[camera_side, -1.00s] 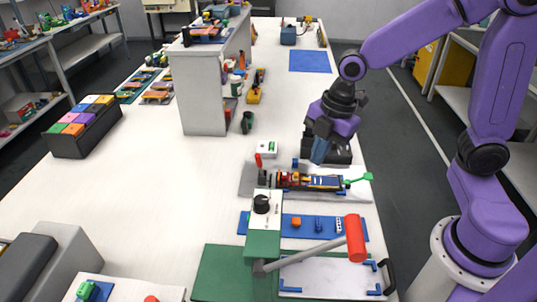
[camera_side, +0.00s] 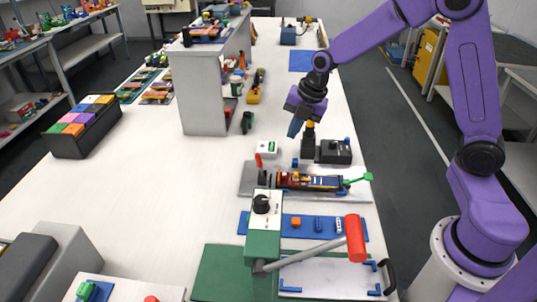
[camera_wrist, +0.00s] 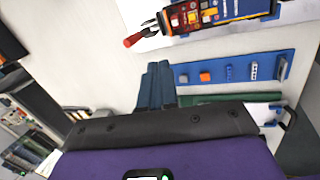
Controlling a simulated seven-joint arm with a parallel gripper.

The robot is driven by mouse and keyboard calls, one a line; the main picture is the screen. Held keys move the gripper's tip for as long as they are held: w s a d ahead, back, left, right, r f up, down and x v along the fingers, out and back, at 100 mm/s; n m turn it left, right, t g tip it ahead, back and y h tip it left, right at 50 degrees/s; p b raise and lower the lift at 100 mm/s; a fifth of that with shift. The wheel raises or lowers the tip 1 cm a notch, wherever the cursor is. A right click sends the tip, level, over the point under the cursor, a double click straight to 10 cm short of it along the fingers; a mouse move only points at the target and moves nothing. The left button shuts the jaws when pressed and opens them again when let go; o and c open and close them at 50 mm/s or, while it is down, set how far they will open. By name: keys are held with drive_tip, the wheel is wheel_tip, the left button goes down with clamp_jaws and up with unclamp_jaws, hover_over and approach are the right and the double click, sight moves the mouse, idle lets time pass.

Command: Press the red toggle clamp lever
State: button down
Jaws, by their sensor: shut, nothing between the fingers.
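The red toggle clamp lever (camera_side: 258,160) stands upright at the left end of a grey fixture plate (camera_side: 248,180). A long multicoloured assembly (camera_side: 310,181) lies on the plate beside the clamp. My gripper (camera_side: 294,129) is shut and empty, with its blue fingers pointing down. It is above the table, behind and to the right of the lever in the side view, and apart from it. The fingers also show in the wrist view (camera_wrist: 157,85).
A black block (camera_side: 335,152) and a white box with a green button (camera_side: 267,149) stand near the gripper. In front are a blue strip with small parts (camera_side: 334,225) and a lever press with a thick red handle (camera_side: 355,238). The table's left-middle is clear.

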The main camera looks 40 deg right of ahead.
approach(260, 165)
wheel_tip(260, 165, down, 5)
drive_tip(key=s+d, duration=0.2)
drive_tip(key=w, duration=0.1)
drive_tip(key=w+a, duration=0.1)
drive_tip(key=w, duration=0.1)
drive_tip(key=shift+a+f, duration=0.25)
drive_tip(key=shift+a, duration=0.15)
drive_tip(key=shift+w+a, duration=0.15)
drive_tip(key=shift+a, duration=0.05)
